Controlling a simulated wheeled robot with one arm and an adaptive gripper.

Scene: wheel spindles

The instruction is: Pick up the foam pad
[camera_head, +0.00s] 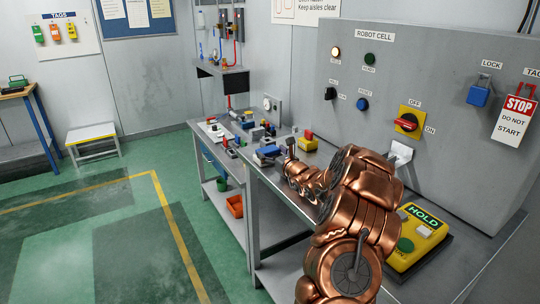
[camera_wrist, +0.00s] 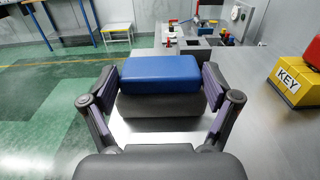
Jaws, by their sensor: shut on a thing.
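The foam pad (camera_wrist: 160,73) shows in the wrist view as a thick block with a blue top and a dark grey lower part. It is directly in front of my gripper (camera_wrist: 160,88), whose two fingers press on its left and right sides. In the head view, the blue of the pad (camera_head: 268,151) shows at the bench edge, just left of my gripper (camera_head: 287,150), which is partly hidden by my arm. I cannot tell whether the pad's underside touches the bench.
A yellow KEY box (camera_wrist: 291,87) with a red top stands to the right on the grey bench (camera_wrist: 255,115). Several small parts and a vise-like fixture (camera_wrist: 190,44) lie beyond the pad. A grey control panel (camera_head: 430,90) stands behind the bench. Floor is open to the left.

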